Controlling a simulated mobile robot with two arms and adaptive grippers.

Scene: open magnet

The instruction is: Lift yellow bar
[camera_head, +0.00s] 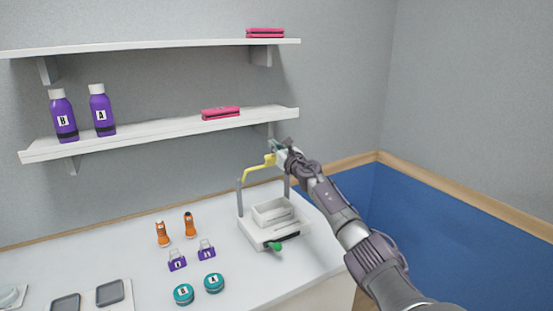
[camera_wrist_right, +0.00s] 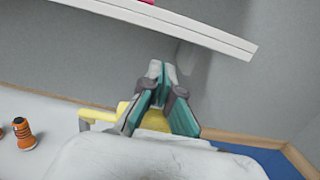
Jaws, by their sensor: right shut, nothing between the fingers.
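The yellow bar (camera_head: 258,167) spans the two grey posts of a white device (camera_head: 264,239) at the right end of the table. It is raised and tilted, its right end higher than its left. My right gripper (camera_head: 277,147) is shut and empty, just above and behind the bar's right end. In the right wrist view my gripper (camera_wrist_right: 162,80) has its teal-lined fingers together, with the yellow bar (camera_wrist_right: 98,115) below and to the left. Whether the fingers touch the bar I cannot tell. My left gripper is not in view.
A green knob (camera_head: 275,246) projects from the device.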

